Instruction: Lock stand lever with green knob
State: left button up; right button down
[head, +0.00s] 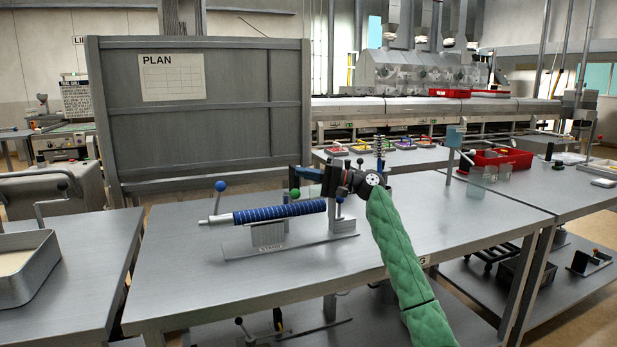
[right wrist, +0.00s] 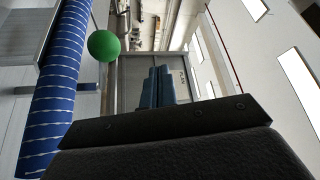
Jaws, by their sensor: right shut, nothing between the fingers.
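The green knob (head: 295,193) tops a lever on the stand (head: 270,234), just above the blue striped roll (head: 280,211) that lies across the stand. In the right wrist view the green knob (right wrist: 104,45) shows between the roll (right wrist: 55,85) and my blue fingers. My right gripper (head: 296,172) reaches in from the right, fingers pointing left, above the green knob in the head view. It is shut and empty, its fingertips (right wrist: 157,75) together and apart from the knob. The lever below the knob is mostly hidden behind the roll. My left gripper is out of view.
A blue knob (head: 220,186) stands on another lever left of the roll. A coil-like upright (head: 380,150) and a red bin (head: 500,158) stand behind my right arm. The front of the table (head: 200,290) is clear. A grey PLAN board (head: 210,125) rises behind.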

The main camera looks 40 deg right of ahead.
pick_arm(q)
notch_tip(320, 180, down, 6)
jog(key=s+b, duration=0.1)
jog(key=b, duration=0.1)
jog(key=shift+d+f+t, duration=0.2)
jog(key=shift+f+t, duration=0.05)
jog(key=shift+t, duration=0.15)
pick_arm(e)
jog(key=s+d+f, duration=0.3)
jog(key=d+f, duration=0.1)
jog(key=d, duration=0.4)
jog(key=shift+s, duration=0.3)
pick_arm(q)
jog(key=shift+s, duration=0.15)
pick_arm(e)
jog(key=shift+d, duration=0.1)
